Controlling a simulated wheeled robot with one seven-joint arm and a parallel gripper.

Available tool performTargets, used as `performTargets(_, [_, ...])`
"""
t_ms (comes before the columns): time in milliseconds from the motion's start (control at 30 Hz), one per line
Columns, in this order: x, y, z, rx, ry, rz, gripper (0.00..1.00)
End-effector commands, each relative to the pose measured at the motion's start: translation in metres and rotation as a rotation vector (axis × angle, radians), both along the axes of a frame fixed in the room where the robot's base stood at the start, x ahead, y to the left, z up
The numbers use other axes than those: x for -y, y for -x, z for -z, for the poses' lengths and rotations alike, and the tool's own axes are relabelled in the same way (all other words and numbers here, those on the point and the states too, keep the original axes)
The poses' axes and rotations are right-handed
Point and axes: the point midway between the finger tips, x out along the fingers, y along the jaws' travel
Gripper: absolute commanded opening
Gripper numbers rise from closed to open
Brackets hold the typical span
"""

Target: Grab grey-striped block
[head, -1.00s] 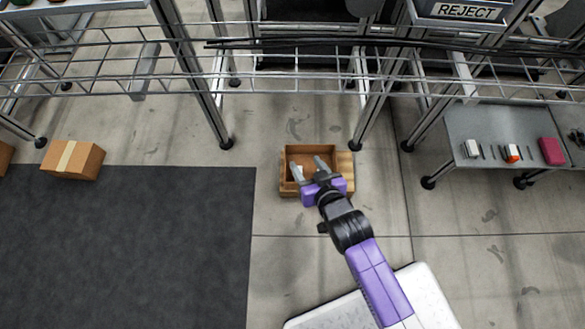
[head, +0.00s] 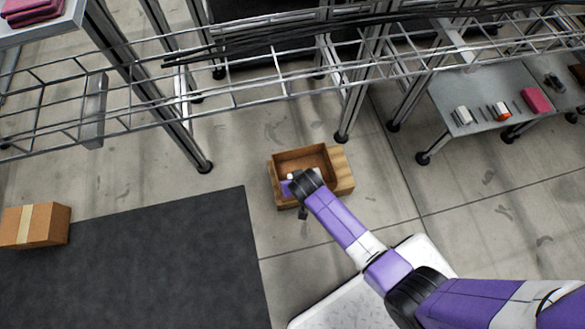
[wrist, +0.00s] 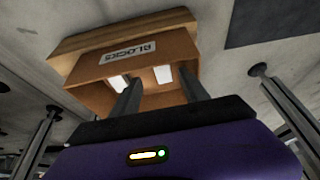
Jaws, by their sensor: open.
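I cannot make out a grey-striped block for certain. A small grey-and-white block (head: 461,115) lies at the left of the grey table on the right, too small to read its stripes. My gripper (wrist: 144,80) is open, its two fingers apart and pointing into the brown box (wrist: 97,70) labelled BLOCKS. Two white patches show at the fingertips; I cannot tell whether they are finger pads or things in the box.
A wire rack (head: 235,92) with metal legs crosses behind the box. A taped carton (head: 36,225) stands left by a dark mat (head: 150,265).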

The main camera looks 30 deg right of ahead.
Motion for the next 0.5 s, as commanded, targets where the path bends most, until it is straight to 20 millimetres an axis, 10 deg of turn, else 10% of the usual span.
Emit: performTargets(500, [0.003,-0.024,0.048,0.003,0.000,-0.001,0.53])
